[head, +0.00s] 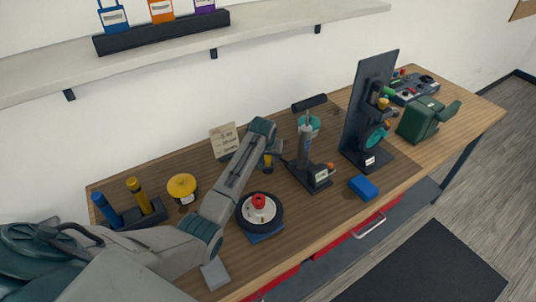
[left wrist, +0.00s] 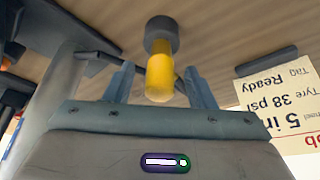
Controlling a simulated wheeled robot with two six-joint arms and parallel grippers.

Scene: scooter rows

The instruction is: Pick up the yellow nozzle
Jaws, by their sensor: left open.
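The yellow nozzle (left wrist: 160,78) shows in the left wrist view with a dark grey round end (left wrist: 161,36). In the head view only a small part of the nozzle (head: 268,162) shows, beside my gripper and partly hidden by it. My left gripper (left wrist: 161,86) is open, with one finger on each side of the nozzle and visible gaps between. In the head view the left gripper (head: 272,149) is at the middle of the bench, between the note card and the pump. My right gripper is not in view.
A pump (head: 305,150) stands just right of the gripper. A note card (head: 224,141) is behind it, and a wheel (head: 259,212) lies in front. A yellow dish (head: 182,186) and a tool rack (head: 146,217) are at the left. A blue block (head: 363,188) lies at the right.

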